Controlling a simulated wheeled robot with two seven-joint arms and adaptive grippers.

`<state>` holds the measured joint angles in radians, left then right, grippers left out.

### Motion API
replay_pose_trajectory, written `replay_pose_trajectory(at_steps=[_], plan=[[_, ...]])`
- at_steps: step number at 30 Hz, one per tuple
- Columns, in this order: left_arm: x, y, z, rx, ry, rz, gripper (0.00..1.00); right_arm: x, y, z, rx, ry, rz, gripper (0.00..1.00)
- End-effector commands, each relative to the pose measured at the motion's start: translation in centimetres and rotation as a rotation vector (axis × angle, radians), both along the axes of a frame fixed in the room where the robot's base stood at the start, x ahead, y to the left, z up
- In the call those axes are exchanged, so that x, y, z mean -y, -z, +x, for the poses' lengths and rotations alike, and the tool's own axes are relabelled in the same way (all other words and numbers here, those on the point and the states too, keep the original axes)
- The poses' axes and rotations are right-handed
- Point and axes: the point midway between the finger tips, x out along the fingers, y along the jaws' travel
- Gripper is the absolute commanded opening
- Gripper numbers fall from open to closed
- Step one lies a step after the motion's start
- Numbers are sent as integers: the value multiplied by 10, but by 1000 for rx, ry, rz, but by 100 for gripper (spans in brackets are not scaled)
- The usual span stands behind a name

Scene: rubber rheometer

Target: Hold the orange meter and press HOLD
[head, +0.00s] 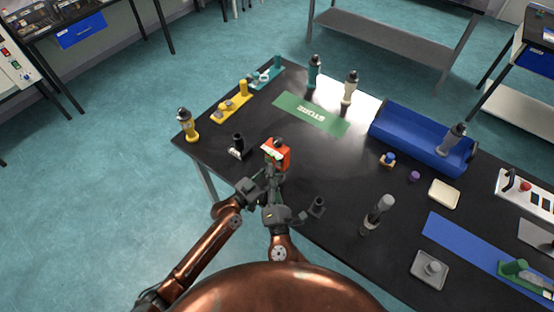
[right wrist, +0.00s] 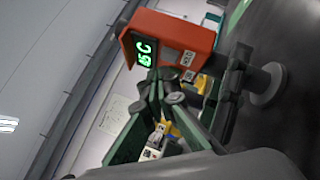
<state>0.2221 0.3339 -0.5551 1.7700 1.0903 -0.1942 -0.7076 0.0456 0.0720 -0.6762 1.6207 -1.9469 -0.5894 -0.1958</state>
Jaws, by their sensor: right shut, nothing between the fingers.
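The orange meter (head: 276,153) is up near the table's left front edge. In the right wrist view the meter (right wrist: 180,35) is tilted, with a lit green display and small white labels with dark lettering too blurred to read surely. My left gripper (head: 266,178) is at the meter's lower end and appears shut on it; the contact is partly hidden. My right gripper (head: 273,180) is shut and empty, close beside the left one. In the right wrist view its fingertips (right wrist: 168,92) are just below the meter's face; I cannot tell if they touch it.
A black stand (head: 238,149) is left of the meter and a small dark holder (head: 317,207) is right of my grippers. A green STORE mat (head: 311,113), yellow bottle (head: 188,126), grey-topped bottle (head: 376,214) and blue bin (head: 405,135) share the black table.

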Motion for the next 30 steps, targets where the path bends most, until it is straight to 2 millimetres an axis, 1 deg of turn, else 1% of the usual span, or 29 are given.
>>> replay_pose_trajectory(at_steps=[13,21,30], plan=[[0,0,0,-1,0,1,0,0,0,0,0,0,0,0],[0,0,0,-1,0,1,0,5,0,7,0,0,-1,0],[0,0,0,-1,0,1,0,5,0,8,0,0,0,0]])
